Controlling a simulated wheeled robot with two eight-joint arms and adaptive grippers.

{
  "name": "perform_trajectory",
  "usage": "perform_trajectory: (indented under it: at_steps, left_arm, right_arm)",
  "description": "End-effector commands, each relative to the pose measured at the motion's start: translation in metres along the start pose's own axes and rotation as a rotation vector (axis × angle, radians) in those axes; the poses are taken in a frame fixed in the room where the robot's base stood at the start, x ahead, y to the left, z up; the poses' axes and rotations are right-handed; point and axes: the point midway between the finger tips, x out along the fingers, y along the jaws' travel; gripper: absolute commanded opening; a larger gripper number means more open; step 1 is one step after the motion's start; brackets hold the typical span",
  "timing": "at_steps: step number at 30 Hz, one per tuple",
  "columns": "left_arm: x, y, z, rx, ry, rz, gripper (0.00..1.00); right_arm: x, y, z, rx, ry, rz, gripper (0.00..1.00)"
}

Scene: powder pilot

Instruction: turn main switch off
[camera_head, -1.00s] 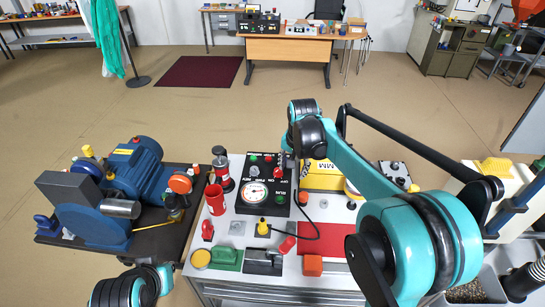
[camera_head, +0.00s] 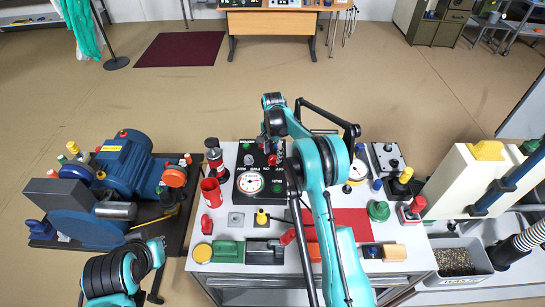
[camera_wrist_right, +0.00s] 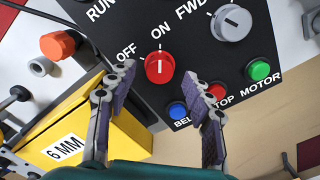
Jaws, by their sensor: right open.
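The black control panel (camera_head: 244,197) stands on the workbench, with a white round gauge on it. In the right wrist view, the red rotary knob (camera_wrist_right: 159,69) sits between the labels OFF and ON, its white mark towards ON. My right gripper (camera_wrist_right: 164,76) is open and empty. Its two fingertips appear either side of the red knob's lower part; I cannot tell whether they touch it. In the head view, my right gripper (camera_head: 269,146) is over the panel's far edge, and the arm hides part of the panel.
Beside the red knob are a grey FWD knob (camera_wrist_right: 231,22), a blue button (camera_wrist_right: 177,111), a red button (camera_wrist_right: 217,90) and a green button (camera_wrist_right: 259,70). A yellow 6 MM block (camera_wrist_right: 95,125) is close by. A blue motor unit (camera_head: 128,165) stands left of the bench.

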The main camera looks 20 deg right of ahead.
Motion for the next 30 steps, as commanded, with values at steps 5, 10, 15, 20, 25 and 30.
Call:
perform_trajectory:
  at_steps: [5, 10, 15, 20, 25, 30]
  left_arm:
    - [0.002, 0.000, 0.001, 0.000, 0.000, 0.000, 0.00]
    - [0.002, 0.000, 0.001, 0.000, 0.000, 0.000, 0.00]
    - [0.002, 0.000, 0.001, 0.000, 0.000, 0.000, 0.00]
    - [0.002, 0.000, 0.001, 0.000, 0.000, 0.000, 0.00]
    - [0.002, 0.000, 0.001, 0.000, 0.000, 0.000, 0.00]
    - [0.003, 0.000, 0.002, 0.000, 0.000, 0.000, 0.00]
  right_arm:
    - [0.019, 0.000, 0.000, -0.001, 0.000, 0.000, 0.51]
    - [0.022, 0.000, 0.000, -0.001, 0.000, 0.000, 0.51]
    - [0.022, 0.000, 0.000, -0.001, 0.000, 0.000, 0.46]
    - [0.022, 0.000, 0.000, -0.001, 0.000, 0.000, 0.04]
    - [0.022, 0.000, 0.000, -0.002, 0.000, -0.001, 0.02]
    - [0.022, 0.000, 0.000, -0.026, 0.000, -0.001, 0.02]
